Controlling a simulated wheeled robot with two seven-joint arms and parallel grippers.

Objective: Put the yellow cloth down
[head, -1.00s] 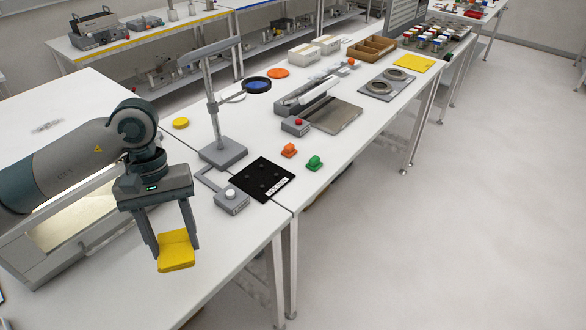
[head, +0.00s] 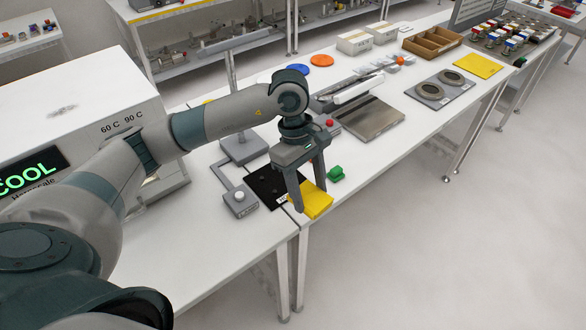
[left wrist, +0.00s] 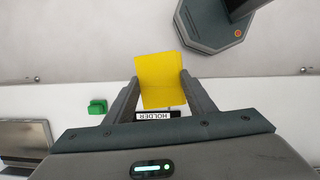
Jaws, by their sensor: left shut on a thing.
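The yellow cloth (head: 314,202) is a folded square held between the fingers of my left gripper (head: 306,200). In the head view it is over the front edge of the white table, beside the black holder plate. In the left wrist view the cloth (left wrist: 160,80) sits between both fingertips (left wrist: 160,98) and reaches out beyond them. The cloth looks raised above the table, but the exact gap is hard to tell. My right gripper is not seen.
The black holder plate (head: 265,187), a grey device with a white button (head: 239,200) and a green block (head: 336,173) are close by. A metal plate (head: 372,120) and a yellow mat (head: 477,66) lie farther along the table. The floor (head: 450,250) at right is clear.

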